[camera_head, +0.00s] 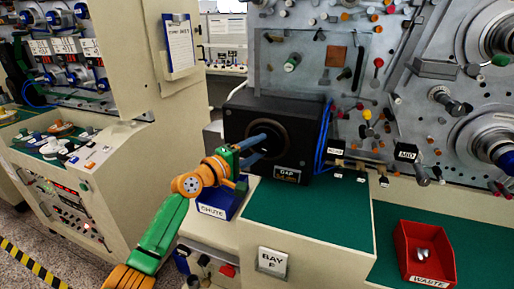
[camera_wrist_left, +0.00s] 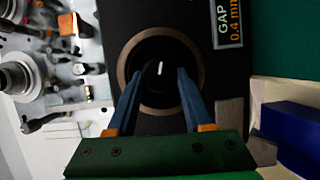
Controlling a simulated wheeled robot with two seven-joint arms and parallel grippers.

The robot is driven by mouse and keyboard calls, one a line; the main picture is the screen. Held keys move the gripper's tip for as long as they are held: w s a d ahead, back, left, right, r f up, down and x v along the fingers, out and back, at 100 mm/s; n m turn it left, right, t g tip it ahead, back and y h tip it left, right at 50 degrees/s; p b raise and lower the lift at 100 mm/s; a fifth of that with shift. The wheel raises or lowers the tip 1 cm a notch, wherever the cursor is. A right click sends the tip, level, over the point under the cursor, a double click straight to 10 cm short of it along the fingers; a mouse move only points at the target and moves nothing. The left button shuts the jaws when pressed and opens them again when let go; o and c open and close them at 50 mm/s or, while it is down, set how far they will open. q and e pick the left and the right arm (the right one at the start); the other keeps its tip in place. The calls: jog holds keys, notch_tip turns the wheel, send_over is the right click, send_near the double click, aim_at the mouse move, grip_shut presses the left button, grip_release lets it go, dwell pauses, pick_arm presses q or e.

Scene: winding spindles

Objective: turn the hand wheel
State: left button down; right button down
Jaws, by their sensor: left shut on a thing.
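The black box (camera_head: 292,112) with a "GAP" plate stands at the back of the green bench. On its front is a round dark recess with a brownish ring. At its centre is a black knob, which I take as the hand wheel (camera_wrist_left: 158,76); it carries a short white mark. The plate reads "GAP 0.4 mm" in the left wrist view. My left gripper (camera_head: 268,142) reaches into the recess from the left, its blue fingers on either side of the hand wheel and shut on it. The fingers partly hide the wheel in the head view. My right gripper is out of view.
A blue box labelled "CHUTE" (camera_head: 215,204) sits just below my left gripper. A red bin labelled "WASTE" (camera_head: 425,263) stands at the right, with shiny round pieces inside. The green bench top (camera_head: 310,215) between them is clear. A panel with spindles (camera_head: 330,60) rises behind.

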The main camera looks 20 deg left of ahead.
pick_arm(q)
jog(key=shift+c, duration=1.5)
grip_release()
jog(key=b+v, duration=0.2)
jog(key=v, duration=0.5)
jog(key=shift+f, duration=0.1)
